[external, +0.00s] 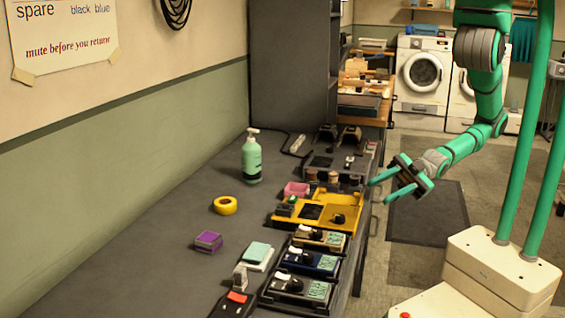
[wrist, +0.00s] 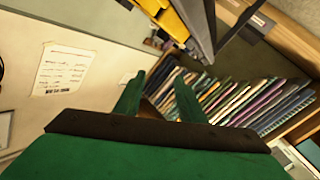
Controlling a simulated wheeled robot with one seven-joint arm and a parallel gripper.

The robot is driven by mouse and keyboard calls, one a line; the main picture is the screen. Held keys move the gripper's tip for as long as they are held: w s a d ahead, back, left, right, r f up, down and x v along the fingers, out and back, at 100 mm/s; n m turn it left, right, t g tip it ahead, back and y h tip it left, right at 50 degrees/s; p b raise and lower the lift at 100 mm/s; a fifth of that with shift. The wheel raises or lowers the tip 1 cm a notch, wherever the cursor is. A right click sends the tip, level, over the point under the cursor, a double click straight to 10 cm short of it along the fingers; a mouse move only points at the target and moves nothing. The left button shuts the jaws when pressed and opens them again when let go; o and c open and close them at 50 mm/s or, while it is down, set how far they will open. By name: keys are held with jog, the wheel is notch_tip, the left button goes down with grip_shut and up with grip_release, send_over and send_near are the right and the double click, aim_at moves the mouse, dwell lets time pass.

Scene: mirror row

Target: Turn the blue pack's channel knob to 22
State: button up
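The blue pack (external: 325,263) lies in a row of small packs along the right edge of the grey counter, between a tan pack (external: 333,240) and a black pack (external: 318,291). A dark knob (external: 307,258) shows on its top; its setting is too small to read. My gripper (external: 378,192) is open and empty, in the air off the counter's right edge, beyond the packs and apart from them. In the wrist view its two green fingers (wrist: 158,88) stand apart with nothing between them. The blue pack cannot be made out in the wrist view.
A yellow tray (external: 348,222) with items, a green pump bottle (external: 251,160), yellow tape (external: 225,206) and a purple block (external: 208,241) are on the counter. A wall sign (external: 62,30) hangs at left. The wrist view shows shelved books or folders (wrist: 240,98). Floor to the right is partly free.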

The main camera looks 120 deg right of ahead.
jog(key=shift+s+d+f+m+h, duration=0.1)
jog(key=shift+s+f+m+h, duration=0.1)
jog(key=shift+s, duration=0.2)
jog(key=shift+s+d+f+m+h, duration=0.1)
jog(key=shift+s+m, duration=0.1)
jog(key=shift+s, duration=0.15)
jog(key=s+f+m+g+h, duration=0.1)
jog(key=s+m+g+h, duration=0.1)
jog(key=s+m, duration=0.5)
jog(key=s+h, duration=0.1)
jog(key=s, duration=0.4)
jog(key=shift+a+f+m, duration=0.2)
jog(key=shift+f+m, duration=0.1)
jog(key=shift+f, duration=0.1)
dwell(1.3)
